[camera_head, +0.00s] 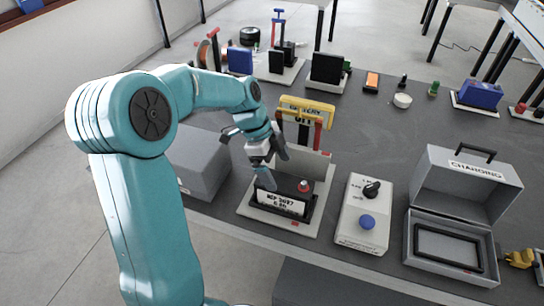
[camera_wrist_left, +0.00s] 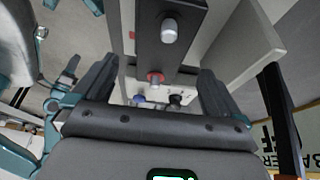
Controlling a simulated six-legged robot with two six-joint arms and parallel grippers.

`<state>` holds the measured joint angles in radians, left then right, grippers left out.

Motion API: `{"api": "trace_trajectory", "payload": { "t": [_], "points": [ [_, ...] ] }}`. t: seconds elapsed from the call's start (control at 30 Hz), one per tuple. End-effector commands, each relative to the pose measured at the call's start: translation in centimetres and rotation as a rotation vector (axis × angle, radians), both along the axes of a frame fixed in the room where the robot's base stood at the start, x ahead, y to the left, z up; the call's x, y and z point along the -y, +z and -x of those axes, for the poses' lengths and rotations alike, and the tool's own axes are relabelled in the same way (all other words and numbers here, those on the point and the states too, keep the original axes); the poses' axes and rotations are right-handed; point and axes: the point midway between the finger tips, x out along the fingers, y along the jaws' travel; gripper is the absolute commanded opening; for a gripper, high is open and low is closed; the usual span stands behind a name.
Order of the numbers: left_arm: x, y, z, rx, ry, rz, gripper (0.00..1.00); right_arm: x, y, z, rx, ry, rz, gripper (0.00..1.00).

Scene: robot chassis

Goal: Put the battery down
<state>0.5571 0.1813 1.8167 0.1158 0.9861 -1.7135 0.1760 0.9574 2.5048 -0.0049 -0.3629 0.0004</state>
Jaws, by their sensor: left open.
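The battery (camera_head: 283,203) is a black block with a white label and a red terminal on top. It sits in a light holder (camera_head: 262,218) at the front of the grey table. My left gripper (camera_head: 268,178) is right over the battery's left end, pointing down, partly hiding its top. In the left wrist view the two dark fingers (camera_wrist_left: 157,84) stand apart. The battery with its grey and red terminals (camera_wrist_left: 168,60) shows between and beyond them. I cannot tell whether the fingers touch it. My right gripper is not in view.
A yellow "BATTERY OFF" handle (camera_head: 306,106) on red posts stands behind the holder. A grey box (camera_head: 200,160) is left of it. A white control box (camera_head: 362,222) with black and blue knobs and an open "CHARGING" case (camera_head: 465,190) are to the right. Several items line the back.

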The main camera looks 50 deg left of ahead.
Motion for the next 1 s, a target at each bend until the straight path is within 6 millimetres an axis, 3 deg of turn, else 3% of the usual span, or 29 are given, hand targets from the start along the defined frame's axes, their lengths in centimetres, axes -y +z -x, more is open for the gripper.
{"api": "trace_trajectory", "payload": {
  "t": [0.1, 0.3, 1.0],
  "points": [
    [-0.8, 2.0, 0.4, 0.001, 0.001, -0.002, 0.99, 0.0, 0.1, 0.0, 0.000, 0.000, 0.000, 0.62],
    [-1.3, 3.4, 0.7, 0.000, 0.000, -0.001, 0.99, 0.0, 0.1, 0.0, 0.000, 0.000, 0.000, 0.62],
    [-1.2, 3.4, 0.8, -0.001, 0.000, 0.000, 0.99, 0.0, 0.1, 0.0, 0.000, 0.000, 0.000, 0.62]
  ]
}}
